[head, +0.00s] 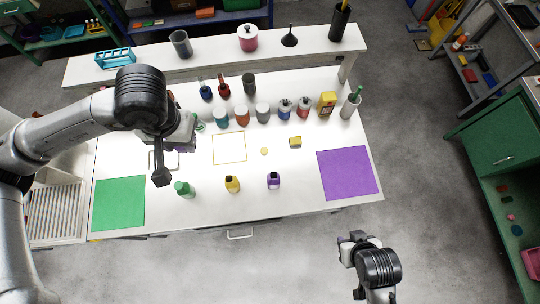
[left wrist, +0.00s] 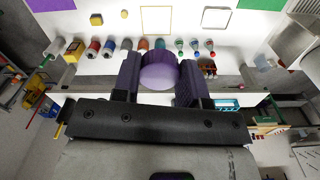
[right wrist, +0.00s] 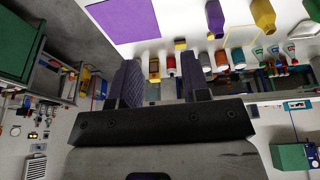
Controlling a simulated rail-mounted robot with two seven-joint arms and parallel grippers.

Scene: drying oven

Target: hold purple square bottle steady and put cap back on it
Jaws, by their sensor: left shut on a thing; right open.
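The purple square bottle (head: 273,181) stands upright near the front of the white table with a dark top and no purple cap visible on it. It also shows at the upper edge of the right wrist view (right wrist: 214,20). My left gripper (head: 161,177) is above the left of the table, well left of the bottle. In the left wrist view it is shut on a round purple cap (left wrist: 159,72), which sits between its fingers. My right gripper (head: 355,238) is open and empty, in front of the table's front edge, to the right of the bottle and apart from it.
A small pale-yellow disc (head: 264,151) and a yellow block (head: 295,142) lie behind. Purple mat (head: 348,173) and green mat (head: 118,203) are clear. Several jars line the back.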

